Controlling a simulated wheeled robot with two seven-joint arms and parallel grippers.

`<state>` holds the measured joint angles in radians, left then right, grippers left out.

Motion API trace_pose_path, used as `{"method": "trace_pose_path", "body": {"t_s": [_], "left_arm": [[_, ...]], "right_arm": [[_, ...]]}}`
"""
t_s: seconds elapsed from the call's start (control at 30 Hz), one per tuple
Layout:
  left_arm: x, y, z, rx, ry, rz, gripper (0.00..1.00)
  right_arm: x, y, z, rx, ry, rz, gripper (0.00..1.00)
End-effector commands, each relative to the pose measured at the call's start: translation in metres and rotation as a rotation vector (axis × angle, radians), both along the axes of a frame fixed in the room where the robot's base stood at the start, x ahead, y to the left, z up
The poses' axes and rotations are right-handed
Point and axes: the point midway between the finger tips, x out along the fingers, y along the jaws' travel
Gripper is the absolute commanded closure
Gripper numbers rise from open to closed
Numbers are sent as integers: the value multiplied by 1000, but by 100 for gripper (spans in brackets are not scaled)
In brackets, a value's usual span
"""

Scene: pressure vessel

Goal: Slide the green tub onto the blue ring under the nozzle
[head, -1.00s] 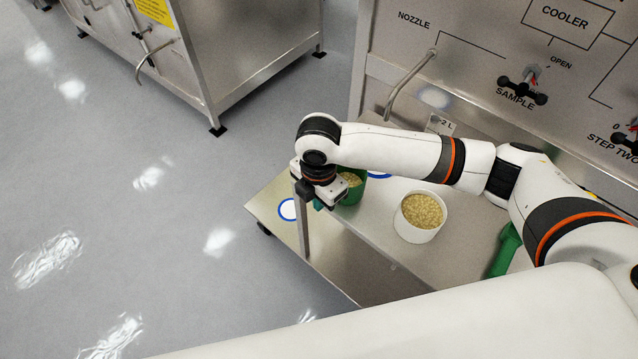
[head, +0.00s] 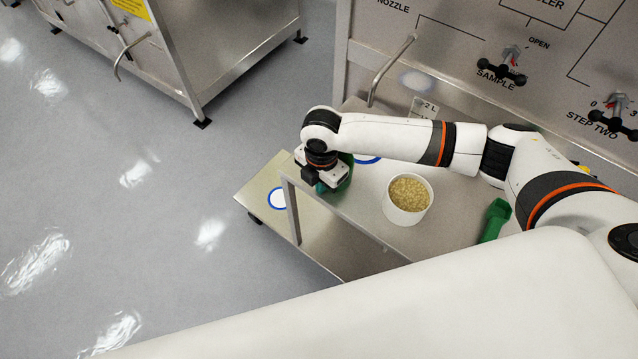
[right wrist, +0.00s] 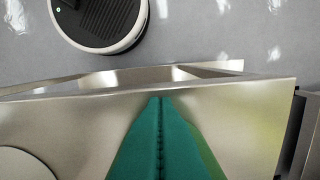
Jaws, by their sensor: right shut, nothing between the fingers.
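The green tub (head: 347,171) stands on the steel shelf, mostly hidden behind my right gripper; only its right side shows. A blue ring (head: 368,160) lies on the shelf just behind and right of the tub, partly hidden by my arm. The nozzle (head: 393,72) is a bent steel pipe on the panel behind it. My right gripper (head: 320,187) points down at the tub's near left side, shut and empty. Its teal fingers (right wrist: 159,100) are together in the right wrist view, with a green strip (right wrist: 207,152) beside them. Whether they touch the tub I cannot tell. My left gripper is not in view.
A white tub of grain (head: 408,200) stands right of the green tub. A green object (head: 495,220) lies farther right. A second blue ring (head: 278,198) is on the lower shelf (head: 262,182). The upper shelf's front edge (head: 350,222) is close to my gripper.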

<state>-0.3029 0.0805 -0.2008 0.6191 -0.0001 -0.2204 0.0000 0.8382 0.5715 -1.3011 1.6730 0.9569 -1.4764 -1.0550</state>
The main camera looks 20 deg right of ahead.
Motion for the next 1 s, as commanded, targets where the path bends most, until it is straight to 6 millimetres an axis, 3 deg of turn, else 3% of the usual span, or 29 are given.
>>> {"method": "trace_pose_path", "body": {"t_s": [0.2, 0.4, 0.57, 1.0], "left_arm": [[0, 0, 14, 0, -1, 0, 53], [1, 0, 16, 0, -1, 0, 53], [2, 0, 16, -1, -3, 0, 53], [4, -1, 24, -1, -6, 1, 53]], "right_arm": [[28, -49, 2, -7, 0, -13, 100], [48, -83, 1, -5, -1, -8, 100], [52, -90, 0, -4, -1, -5, 100], [47, -84, 3, -2, 1, -4, 100]]}}
